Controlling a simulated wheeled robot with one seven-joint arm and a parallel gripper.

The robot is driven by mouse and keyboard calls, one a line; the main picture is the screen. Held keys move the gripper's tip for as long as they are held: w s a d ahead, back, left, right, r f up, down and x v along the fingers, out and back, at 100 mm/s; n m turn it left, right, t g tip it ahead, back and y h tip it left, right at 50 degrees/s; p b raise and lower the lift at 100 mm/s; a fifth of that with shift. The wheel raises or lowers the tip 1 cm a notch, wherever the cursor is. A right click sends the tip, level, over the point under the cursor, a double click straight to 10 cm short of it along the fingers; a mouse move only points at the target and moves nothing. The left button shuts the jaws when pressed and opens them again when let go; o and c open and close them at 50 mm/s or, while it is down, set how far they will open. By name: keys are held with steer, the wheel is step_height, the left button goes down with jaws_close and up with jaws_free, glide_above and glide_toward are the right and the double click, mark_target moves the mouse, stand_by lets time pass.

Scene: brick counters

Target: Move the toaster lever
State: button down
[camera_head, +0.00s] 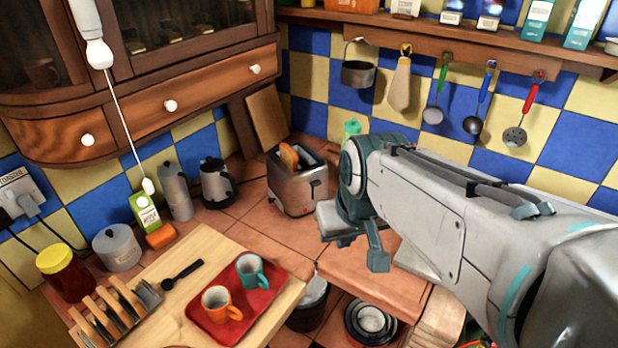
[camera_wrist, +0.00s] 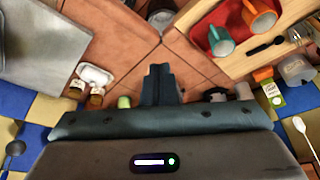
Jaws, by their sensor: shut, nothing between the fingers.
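A silver toaster (camera_head: 298,190) stands on the tiled counter near the back corner in the head view, with a slice of bread (camera_head: 289,157) sticking up from one slot. A small dark detail shows on its right end; I cannot tell whether that is the lever or how high it sits. My gripper (camera_head: 378,260) is to the right of the toaster and apart from it, fingers pointing down. In the wrist view, my gripper (camera_wrist: 162,72) is shut and empty above the tiles. The toaster cannot be made out in that view.
A red tray (camera_head: 262,313) with two mugs lies on a wooden board at front left. A kettle (camera_head: 217,183) stands left of the toaster, and a green-topped bottle (camera_head: 352,128) stands behind my arm. Utensils hang on the back wall. Tiles before the toaster are clear.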

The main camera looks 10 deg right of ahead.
steer(key=w+r+n, duration=0.1)
steer(key=w+r, duration=0.1)
steer(key=w, duration=0.8)
steer(key=n+g, duration=0.1)
steer(key=n, duration=0.2)
glide_toward(316, 182)
steer(key=shift+s+d+r+y, duration=0.1)
steer(key=shift+d+r+y, duration=0.15)
steer(key=shift+d+y, duration=0.15)
steer(key=shift+b+x, duration=1.5)
steer(key=shift+x, duration=2)
